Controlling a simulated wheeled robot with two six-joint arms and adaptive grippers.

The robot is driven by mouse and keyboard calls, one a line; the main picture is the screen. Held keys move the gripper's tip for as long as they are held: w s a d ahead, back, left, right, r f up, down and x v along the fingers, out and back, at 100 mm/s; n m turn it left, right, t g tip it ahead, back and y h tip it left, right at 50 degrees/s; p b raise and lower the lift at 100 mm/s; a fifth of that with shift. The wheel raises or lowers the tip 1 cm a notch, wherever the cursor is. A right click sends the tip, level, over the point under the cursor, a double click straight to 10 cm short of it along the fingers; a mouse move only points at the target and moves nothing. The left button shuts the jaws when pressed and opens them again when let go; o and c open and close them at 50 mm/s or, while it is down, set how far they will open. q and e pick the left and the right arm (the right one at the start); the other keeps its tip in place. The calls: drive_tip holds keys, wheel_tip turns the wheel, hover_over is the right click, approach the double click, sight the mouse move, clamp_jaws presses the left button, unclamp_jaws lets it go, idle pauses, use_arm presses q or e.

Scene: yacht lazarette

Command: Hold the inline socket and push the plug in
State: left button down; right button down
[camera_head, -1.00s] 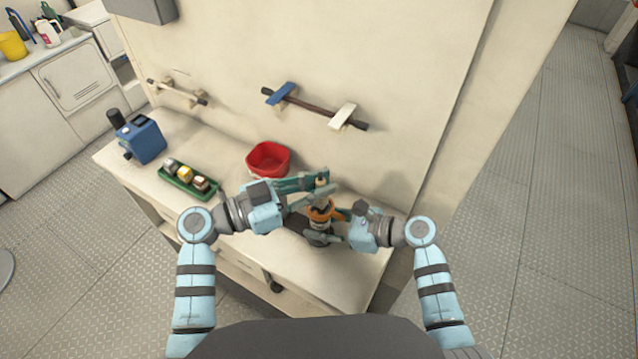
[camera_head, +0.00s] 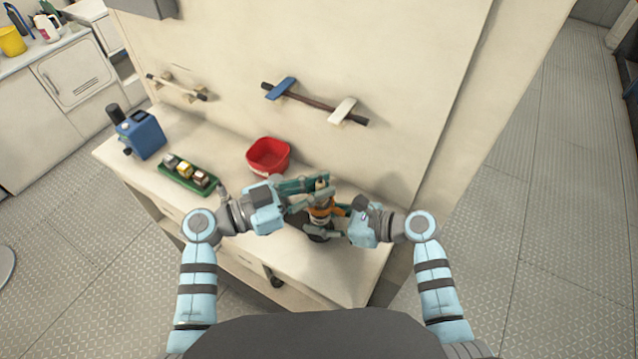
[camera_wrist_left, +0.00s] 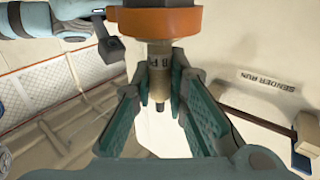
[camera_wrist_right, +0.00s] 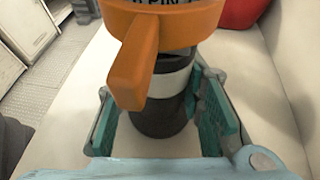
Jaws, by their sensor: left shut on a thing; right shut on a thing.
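The inline socket (camera_wrist_right: 163,105) is a dark upright body with a white band and an orange collar (camera_wrist_right: 180,22) with a jutting lever. My right gripper (camera_head: 322,228) is shut around its body, below the collar. The plug (camera_wrist_left: 159,72) is a slim beige-grey cylinder with dark lettering. My left gripper (camera_head: 321,190) is shut on it, above the socket. In the left wrist view the plug lines up with the orange collar and its end meets or enters it. How deep it sits is hidden.
A red bowl (camera_head: 268,155) stands behind the grippers. A green tray (camera_head: 187,180) with small blocks and a blue device (camera_head: 140,136) are on the bench at left. A wall rail (camera_head: 312,103) with blue and white holders is behind. The bench front right is clear.

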use_arm(q)
drive_tip(key=shift+f, duration=0.65)
drive_tip(key=c, duration=1.5)
unclamp_jaws()
drive_tip(key=v, duration=1.2)
drive_tip(key=shift+r, duration=0.1)
use_arm(e)
drive_tip(key=c, duration=1)
unclamp_jaws()
drive_tip(key=shift+d, duration=0.1)
